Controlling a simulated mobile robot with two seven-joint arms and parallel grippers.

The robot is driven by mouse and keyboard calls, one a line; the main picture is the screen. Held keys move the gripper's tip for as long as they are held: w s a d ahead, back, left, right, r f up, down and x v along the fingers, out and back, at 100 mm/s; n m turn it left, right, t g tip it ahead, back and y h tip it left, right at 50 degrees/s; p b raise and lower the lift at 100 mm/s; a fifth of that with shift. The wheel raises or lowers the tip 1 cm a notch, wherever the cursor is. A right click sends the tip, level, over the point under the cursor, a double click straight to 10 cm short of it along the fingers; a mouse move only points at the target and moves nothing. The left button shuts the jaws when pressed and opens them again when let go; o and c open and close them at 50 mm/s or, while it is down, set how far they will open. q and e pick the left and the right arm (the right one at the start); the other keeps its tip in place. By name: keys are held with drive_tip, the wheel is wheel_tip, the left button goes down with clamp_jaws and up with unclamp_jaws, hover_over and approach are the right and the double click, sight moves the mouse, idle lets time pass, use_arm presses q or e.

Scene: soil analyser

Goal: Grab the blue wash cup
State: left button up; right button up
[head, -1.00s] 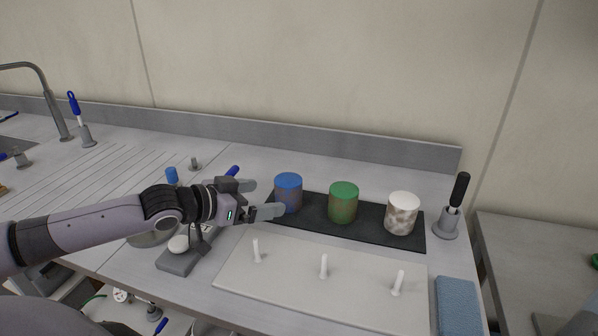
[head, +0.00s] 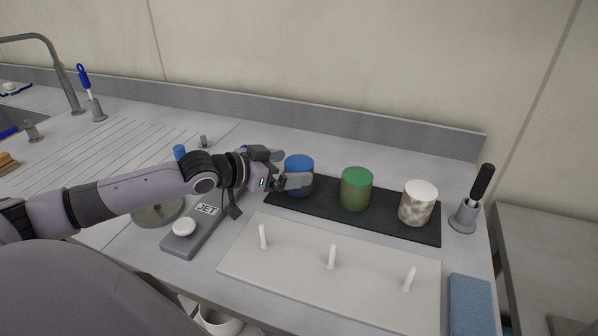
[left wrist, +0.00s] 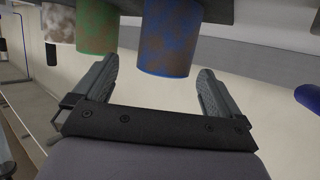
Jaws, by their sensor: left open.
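The blue wash cup (head: 299,164) has brown soil smears and stands upright at the left end of a black mat (head: 385,220). In the left wrist view the cup (left wrist: 168,40) appears upside down, between the two finger tips. My left gripper (head: 292,168) is open, with one finger on each side of the cup; the near finger hides part of its front. In the left wrist view, a gap shows beside the cup at each finger of the gripper (left wrist: 157,72). My right gripper is not in view.
A green cup (head: 356,189) and a white soiled cup (head: 418,203) stand to the right on the mat. A white board with pegs (head: 300,270) lies in front. A grey JET pedal unit (head: 197,228) is below my left wrist. A black-handled brush (head: 480,185) stands at right.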

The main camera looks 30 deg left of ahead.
use_arm(q)
drive_tip(key=shift+x, duration=2)
drive_tip(key=shift+w+a, duration=0.1)
drive_tip(key=shift+a, duration=0.1)
drive_tip(key=c, duration=1.4)
